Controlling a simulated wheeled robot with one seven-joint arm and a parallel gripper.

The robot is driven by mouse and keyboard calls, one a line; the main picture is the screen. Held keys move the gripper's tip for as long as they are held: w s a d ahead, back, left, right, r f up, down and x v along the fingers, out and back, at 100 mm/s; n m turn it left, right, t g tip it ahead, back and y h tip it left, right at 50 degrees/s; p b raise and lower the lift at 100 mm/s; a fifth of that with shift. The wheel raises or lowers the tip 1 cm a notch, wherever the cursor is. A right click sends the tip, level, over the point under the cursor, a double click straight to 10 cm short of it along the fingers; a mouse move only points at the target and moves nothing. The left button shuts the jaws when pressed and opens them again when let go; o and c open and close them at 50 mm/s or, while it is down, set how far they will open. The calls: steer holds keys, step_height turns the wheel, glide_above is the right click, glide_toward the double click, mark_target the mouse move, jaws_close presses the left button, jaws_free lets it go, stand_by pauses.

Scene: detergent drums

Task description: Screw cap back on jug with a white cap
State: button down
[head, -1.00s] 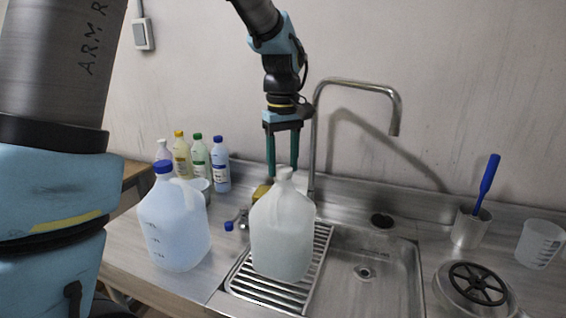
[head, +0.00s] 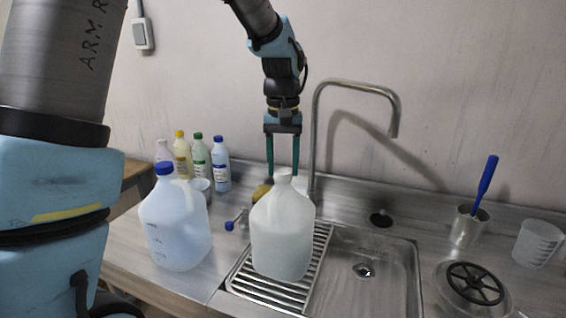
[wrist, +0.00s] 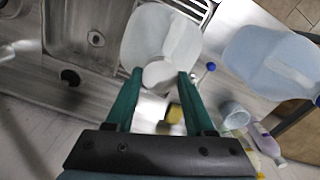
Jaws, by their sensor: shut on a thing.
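The translucent white jug (head: 283,238) stands upright on the ribbed drainer left of the sink basin. Its white cap (head: 284,179) is at the jug's mouth. My gripper (head: 283,174) comes down from above, with its two green fingers at the top of the jug. In the wrist view the fingers (wrist: 160,74) are shut on the pale cap (wrist: 160,73), and the jug (wrist: 150,35) shows just beyond it. How far the cap is seated on the neck is hidden.
A blue-capped jug (head: 175,225) stands to the left. Several bottles (head: 201,158) and a cup (head: 200,188) are behind it. The faucet (head: 315,140) rises close to my gripper's right. The sink basin (head: 375,280) is empty. A mug with a blue-handled brush (head: 467,228) is at the right.

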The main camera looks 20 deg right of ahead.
steer(key=shift+f, duration=0.1)
steer(key=m+p, duration=0.1)
steer(key=m, duration=0.4)
steer(key=shift+m, duration=0.4)
steer(key=shift+m, duration=0.7)
steer(key=m, duration=0.4)
steer(key=shift+c, duration=2.3)
jaws_free()
